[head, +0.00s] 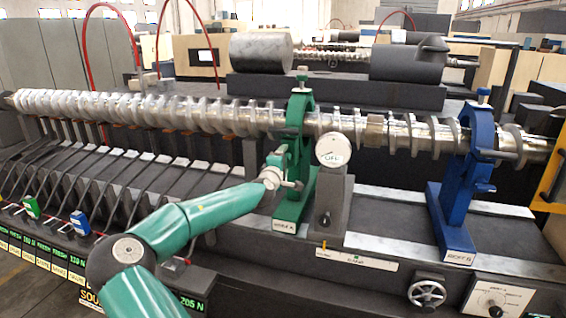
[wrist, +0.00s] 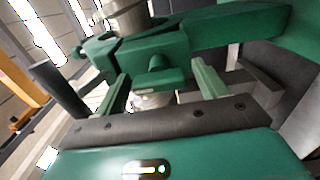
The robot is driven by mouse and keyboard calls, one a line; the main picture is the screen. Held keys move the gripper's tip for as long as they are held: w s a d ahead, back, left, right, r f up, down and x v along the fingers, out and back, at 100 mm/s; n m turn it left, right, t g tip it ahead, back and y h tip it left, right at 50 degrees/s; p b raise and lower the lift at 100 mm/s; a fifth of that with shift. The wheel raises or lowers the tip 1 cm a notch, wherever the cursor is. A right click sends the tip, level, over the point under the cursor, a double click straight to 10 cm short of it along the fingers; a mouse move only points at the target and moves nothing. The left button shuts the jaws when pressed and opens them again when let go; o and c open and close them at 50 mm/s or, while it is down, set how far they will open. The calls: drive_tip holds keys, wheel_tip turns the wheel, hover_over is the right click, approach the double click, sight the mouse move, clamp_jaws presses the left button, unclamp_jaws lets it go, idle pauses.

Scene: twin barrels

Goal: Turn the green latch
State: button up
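The green support ring (head: 297,112) stands upright around the long metal screw. Its latch is largely hidden behind my gripper in the head view. In the wrist view the green latch block (wrist: 155,62) has a short round knob facing me, and a dark round bar (wrist: 60,88) stands out at its left. My gripper (head: 283,178) is at the near side of the ring's lower part. In the wrist view my gripper (wrist: 162,84) is open, one green finger either side of the knob. I cannot tell whether either finger touches the latch.
A round white dial (head: 333,150) on a grey post stands just right of my gripper. A blue support ring (head: 478,135) holds the screw further right. A handwheel (head: 427,292) and a control knob panel (head: 497,298) are on the front. Slanted dark bars fill the left.

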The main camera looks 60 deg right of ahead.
drive_tip(key=shift+w+a, duration=0.1)
drive_tip(key=shift+a, duration=0.3)
drive_tip(key=s+a, duration=0.2)
drive_tip(key=a, duration=1.1)
drive_tip(key=shift+s, duration=0.1)
